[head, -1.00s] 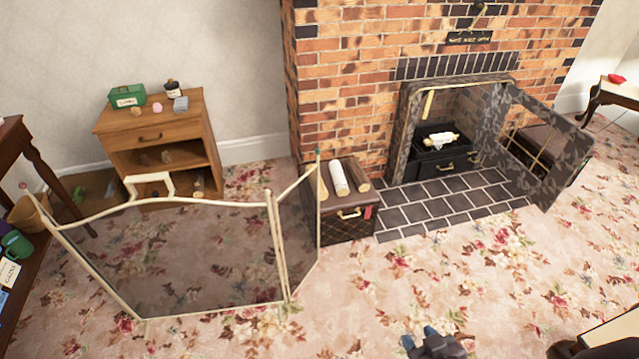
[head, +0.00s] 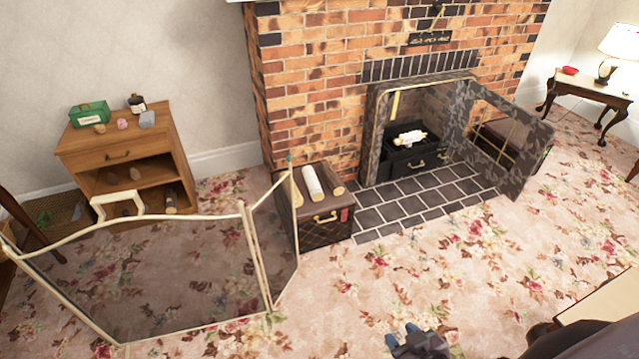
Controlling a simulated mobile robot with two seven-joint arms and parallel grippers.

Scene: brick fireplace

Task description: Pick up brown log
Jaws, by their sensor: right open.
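A brown log (head: 332,181) lies on top of the dark chest (head: 325,232) beside the hearth. A white log (head: 313,183) lies to its left, and a tan log (head: 296,193) is at the chest's left edge, partly behind the fire screen's post. My right gripper (head: 402,335) shows at the bottom edge with blue fingertips. It is open and empty, over the carpet and well apart from the chest. My left gripper is not in view.
A folding fire screen (head: 150,275) stands front left, its right panel close to the chest. An open fireplace door (head: 505,140) projects at right. A wooden cabinet (head: 118,155) stands back left. Carpet (head: 430,270) between my right gripper and the chest is clear.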

